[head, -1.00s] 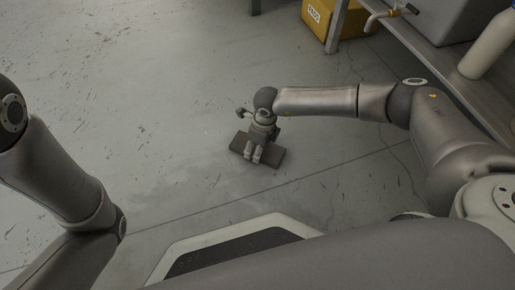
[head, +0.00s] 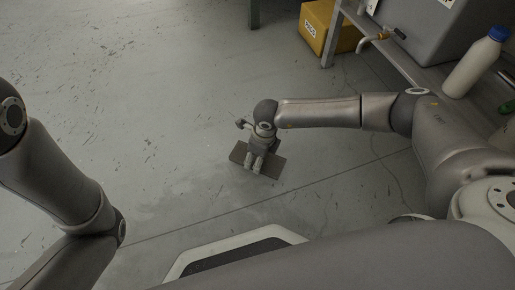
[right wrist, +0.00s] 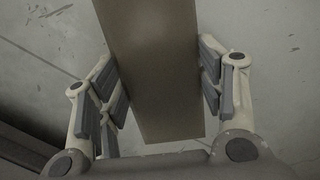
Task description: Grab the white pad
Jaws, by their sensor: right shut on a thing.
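A flat rectangular pad (head: 272,168), dark grey-brown rather than white in these views, is at my right gripper (head: 254,161) near the middle of the head view. In the right wrist view the pad (right wrist: 150,60) runs from the top edge down between the fingers of the gripper (right wrist: 162,88). The gripper is shut on it, with a finger along each long side. The pad's far end is cut off there. Whether it touches the floor is hard to tell. My left arm shows at the left of the head view, but its gripper is out of frame.
A yellow box (head: 312,32) with a white label stands on the floor by a metal shelf (head: 440,72). The shelf carries a grey container (head: 418,32) with a tap and a white bottle (head: 474,66) with a blue cap. The floor (head: 130,95) at left is clear.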

